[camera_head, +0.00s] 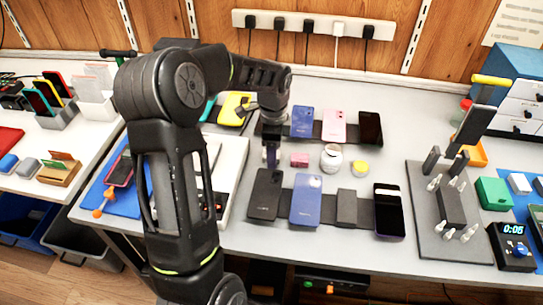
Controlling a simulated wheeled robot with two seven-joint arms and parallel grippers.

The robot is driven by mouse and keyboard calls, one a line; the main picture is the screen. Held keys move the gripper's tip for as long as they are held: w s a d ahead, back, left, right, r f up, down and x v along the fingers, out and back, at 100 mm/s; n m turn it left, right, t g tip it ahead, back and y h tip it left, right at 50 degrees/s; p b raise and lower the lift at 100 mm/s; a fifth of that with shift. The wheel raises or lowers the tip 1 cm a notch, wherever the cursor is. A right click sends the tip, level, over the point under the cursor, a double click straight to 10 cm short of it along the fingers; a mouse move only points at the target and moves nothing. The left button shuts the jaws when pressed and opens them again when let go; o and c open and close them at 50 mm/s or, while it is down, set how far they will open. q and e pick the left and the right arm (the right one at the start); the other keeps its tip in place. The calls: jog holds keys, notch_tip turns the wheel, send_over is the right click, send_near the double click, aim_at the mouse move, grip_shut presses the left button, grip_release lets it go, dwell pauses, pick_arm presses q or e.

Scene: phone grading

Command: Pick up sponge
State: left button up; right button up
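A small pink block (300,160), which looks like the sponge, lies on the grey table between two rows of phones. My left arm comes in from the lower left and bends over the table. Its gripper (271,156) points down just left of the pink block, apart from it in the picture. The fingers are seen edge-on and dark, so their opening cannot be made out. Nothing is clearly seen held in them. My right gripper is not in view.
A white jar (331,157) and a small yellow-topped pot (360,168) stand right of the pink block. Phones lie behind, such as a pink one (334,125), and in front, such as a blue one (307,199). A grey mat with a stand (425,230) is at right.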

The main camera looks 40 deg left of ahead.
pick_arm(q)
jog(key=shift+c, duration=0.4)
grip_shut()
dwell(0.5)
